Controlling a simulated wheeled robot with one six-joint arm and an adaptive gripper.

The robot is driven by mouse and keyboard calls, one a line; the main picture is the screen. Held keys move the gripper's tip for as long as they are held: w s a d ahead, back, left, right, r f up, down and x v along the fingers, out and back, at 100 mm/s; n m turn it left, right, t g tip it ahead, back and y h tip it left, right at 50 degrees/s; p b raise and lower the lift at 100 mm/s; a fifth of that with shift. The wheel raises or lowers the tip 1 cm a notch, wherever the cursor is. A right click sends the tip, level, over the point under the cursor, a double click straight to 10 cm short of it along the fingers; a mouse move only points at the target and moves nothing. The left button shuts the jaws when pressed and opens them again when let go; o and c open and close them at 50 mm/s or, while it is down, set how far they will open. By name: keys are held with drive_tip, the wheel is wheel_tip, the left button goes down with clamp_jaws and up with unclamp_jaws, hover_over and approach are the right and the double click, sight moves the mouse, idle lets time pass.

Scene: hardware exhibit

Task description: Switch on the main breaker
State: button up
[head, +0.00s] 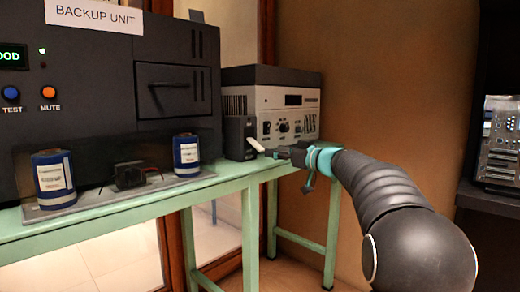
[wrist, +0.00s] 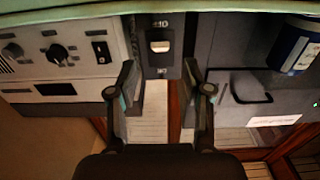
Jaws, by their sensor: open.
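The breaker is a dark upright box (head: 237,138) at the right end of the green bench, with a white lever (head: 256,145) sticking out of its front. In the wrist view, which looks upside down, the breaker box (wrist: 152,65) is at top centre and its white lever (wrist: 160,45) shows between and beyond my fingers. My gripper (head: 277,153) is just right of the lever in the head view, at about its height. In the wrist view my gripper (wrist: 162,85) has its two fingers apart with nothing between them. I cannot tell whether a finger touches the lever.
A grey device with knobs (head: 283,110) stands behind the breaker. The large dark backup unit (head: 80,95) is to the left. Two blue cans (head: 186,152) and a small black part (head: 128,175) sit before it on the green bench (head: 130,212). A brown wall (head: 400,80) is behind my arm.

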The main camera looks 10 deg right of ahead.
sight(262, 149)
drive_tip(key=p+x, duration=0.1)
drive_tip(key=x, duration=0.6)
drive_tip(key=shift+w+a, duration=0.2)
drive_tip(key=shift+w, duration=0.05)
clamp_jaws()
